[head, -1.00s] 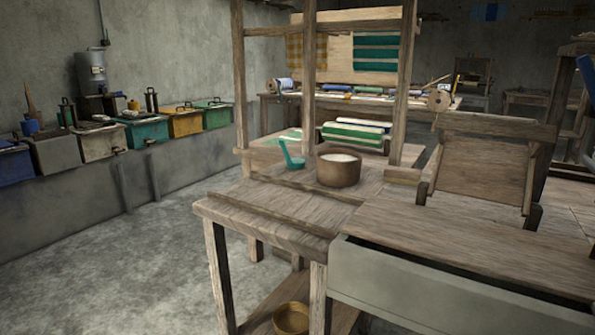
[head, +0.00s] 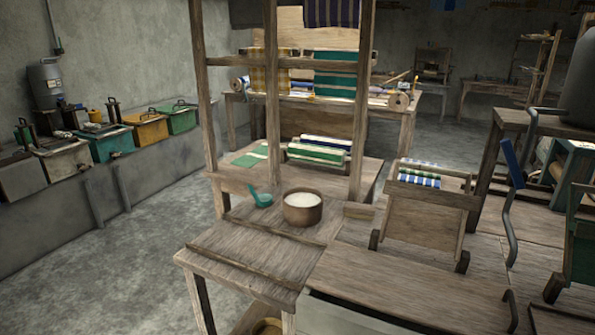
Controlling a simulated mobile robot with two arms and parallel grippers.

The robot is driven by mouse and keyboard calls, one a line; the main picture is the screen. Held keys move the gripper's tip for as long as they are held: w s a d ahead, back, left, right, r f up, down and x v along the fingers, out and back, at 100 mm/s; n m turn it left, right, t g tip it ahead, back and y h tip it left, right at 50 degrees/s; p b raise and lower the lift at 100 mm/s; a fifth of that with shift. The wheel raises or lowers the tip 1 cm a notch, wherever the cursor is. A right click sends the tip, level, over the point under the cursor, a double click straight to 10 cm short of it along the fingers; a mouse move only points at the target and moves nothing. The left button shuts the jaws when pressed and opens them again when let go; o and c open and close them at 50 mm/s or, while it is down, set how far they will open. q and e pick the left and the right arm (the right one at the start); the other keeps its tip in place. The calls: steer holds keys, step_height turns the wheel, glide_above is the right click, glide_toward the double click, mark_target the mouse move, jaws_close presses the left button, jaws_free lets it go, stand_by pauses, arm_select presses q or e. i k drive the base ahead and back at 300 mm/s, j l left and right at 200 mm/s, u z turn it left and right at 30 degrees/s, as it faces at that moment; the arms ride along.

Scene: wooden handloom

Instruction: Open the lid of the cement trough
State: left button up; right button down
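A grey, cement-like trough (head: 352,318) shows at the bottom edge of the head view, partly cut off. A wide wooden board (head: 410,284) lies flat over it like a lid, and the inside of the trough is hidden. Another grey bin (head: 20,178) stands at the far left on the wall ledge; I cannot tell from its look whether it is also cement. Neither of my grippers is in view.
A brown bowl of white material (head: 302,208) and a teal ladle (head: 261,197) sit on the wooden bench (head: 250,250). A blue-handled crank (head: 511,165) rises at the right. Coloured bins (head: 147,130) line the left wall. Open concrete floor (head: 130,235) lies between.

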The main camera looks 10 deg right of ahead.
mark_target(452, 302)
steer(key=z, duration=0.95)
